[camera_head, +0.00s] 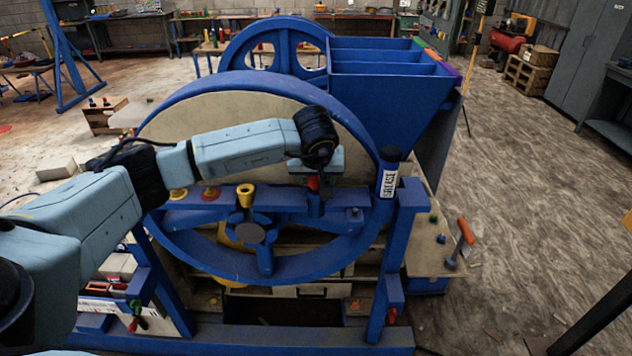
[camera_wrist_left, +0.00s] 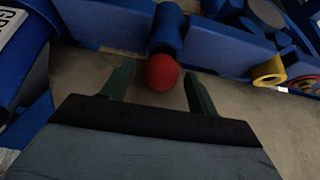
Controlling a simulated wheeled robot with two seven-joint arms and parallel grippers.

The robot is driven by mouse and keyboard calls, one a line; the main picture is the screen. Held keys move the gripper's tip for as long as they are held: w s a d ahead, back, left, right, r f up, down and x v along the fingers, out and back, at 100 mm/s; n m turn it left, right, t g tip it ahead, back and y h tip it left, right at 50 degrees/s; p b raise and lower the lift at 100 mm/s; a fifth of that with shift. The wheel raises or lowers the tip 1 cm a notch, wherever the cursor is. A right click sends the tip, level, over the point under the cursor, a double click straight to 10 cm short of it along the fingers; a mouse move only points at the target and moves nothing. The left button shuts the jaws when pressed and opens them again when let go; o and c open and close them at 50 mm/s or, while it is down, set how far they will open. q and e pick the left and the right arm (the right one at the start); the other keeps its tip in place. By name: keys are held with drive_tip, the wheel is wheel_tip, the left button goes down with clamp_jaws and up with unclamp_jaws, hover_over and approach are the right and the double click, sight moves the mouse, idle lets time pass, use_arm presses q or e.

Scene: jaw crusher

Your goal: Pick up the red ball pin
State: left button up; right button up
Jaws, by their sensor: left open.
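The red ball pin (camera_head: 313,184) stands at the blue rail of the crusher, directly below my left gripper in the head view. In the left wrist view its round red ball (camera_wrist_left: 162,72) shows between my two green fingertips, in front of a blue socket (camera_wrist_left: 166,30). My left gripper (camera_wrist_left: 157,92) is open, with a finger on each side of the ball and visible gaps to both. In the head view my left gripper (camera_head: 315,172) partly blurs into the ball, and its fingers are hard to make out. The pin's shaft is hidden.
The blue rail (camera_head: 280,195) carries a yellow ring piece (camera_head: 246,195) and a red ring (camera_head: 210,193) left of the pin. A grease tube (camera_head: 388,175) stands close on the right. The big blue wheel (camera_head: 190,100) rises behind. A hammer (camera_head: 461,242) lies on the right-hand plate.

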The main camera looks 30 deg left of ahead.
use_arm(q)
drive_tip(key=shift+w+a+f, duration=0.15)
drive_tip(key=shift+w+f, duration=0.1)
drive_tip(key=shift+f, duration=0.3)
drive_tip(key=c, duration=1.1)
drive_tip(key=shift+r, duration=0.1)
drive_tip(key=shift+c, duration=0.2)
